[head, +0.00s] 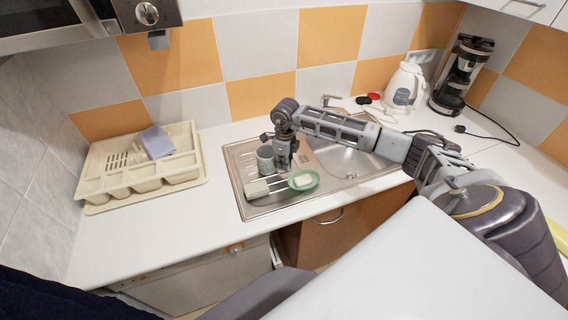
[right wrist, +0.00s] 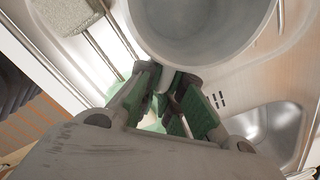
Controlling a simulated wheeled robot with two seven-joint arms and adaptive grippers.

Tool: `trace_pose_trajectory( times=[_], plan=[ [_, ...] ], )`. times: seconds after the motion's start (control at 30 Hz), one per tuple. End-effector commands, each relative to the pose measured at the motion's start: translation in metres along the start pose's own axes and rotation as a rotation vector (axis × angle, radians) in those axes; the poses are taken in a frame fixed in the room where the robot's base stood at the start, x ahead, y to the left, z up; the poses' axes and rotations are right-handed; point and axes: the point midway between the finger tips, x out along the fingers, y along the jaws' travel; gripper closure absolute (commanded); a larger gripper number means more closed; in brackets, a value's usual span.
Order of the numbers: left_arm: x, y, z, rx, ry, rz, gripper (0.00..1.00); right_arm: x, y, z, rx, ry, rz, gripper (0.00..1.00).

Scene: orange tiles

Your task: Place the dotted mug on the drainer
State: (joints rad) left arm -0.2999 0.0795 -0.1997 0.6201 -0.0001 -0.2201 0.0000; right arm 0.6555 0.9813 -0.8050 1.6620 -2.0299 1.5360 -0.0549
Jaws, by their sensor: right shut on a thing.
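The grey mug (head: 265,160) is upright at the steel drainer (head: 236,155), left of the sink bowl; its dots are too small to make out. In the right wrist view the open mouth of the mug (right wrist: 205,30) fills the top. My right gripper (head: 284,164) is beside the mug on its right. Its green-padded fingers (right wrist: 168,88) are shut on what looks like the mug's handle. I cannot tell whether the mug's base touches the drainer. My left gripper is not in view.
A green dish (head: 303,181) with a pale block and a pale rectangular thing (head: 257,189) lie close in front of the mug. A beige cutlery tray (head: 98,187) with a blue cloth stands at left. A kettle (head: 405,86) and coffee maker (head: 461,75) stand at back right.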

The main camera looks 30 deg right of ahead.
Motion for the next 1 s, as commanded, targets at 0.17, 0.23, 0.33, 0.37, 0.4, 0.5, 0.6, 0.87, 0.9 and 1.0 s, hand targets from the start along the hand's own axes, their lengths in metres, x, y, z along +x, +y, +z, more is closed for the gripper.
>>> trace_pose_trajectory(
  times=[0.17,0.23,0.33,0.37,0.4,0.5,0.6,0.87,0.9,1.0],
  plan=[
    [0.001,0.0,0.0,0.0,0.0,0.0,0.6,0.001,0.0,0.0,0.0,0.0,0.0,0.73],
    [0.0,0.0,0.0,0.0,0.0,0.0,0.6,0.0,0.0,0.0,0.0,0.0,0.0,0.69],
    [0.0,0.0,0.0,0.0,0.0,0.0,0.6,0.0,0.0,0.0,0.0,0.0,0.0,0.69],
    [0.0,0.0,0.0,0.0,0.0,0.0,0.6,0.0,0.0,0.0,0.0,0.0,0.0,0.69],
    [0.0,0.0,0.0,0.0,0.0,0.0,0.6,0.0,0.0,0.0,0.0,0.0,0.0,0.69],
    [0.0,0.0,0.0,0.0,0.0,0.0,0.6,0.0,0.0,0.0,0.0,0.0,0.0,0.69],
    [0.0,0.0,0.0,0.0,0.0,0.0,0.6,-0.001,0.0,0.0,0.0,0.0,0.0,0.69],
    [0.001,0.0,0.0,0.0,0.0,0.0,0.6,-0.015,-0.001,0.001,0.0,-0.002,-0.002,0.69],
    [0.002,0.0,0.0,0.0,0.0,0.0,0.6,-0.019,-0.001,0.001,0.0,-0.003,-0.002,0.69],
    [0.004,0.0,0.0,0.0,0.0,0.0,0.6,-0.033,-0.001,0.0,0.0,-0.002,-0.002,0.69]
  ],
)
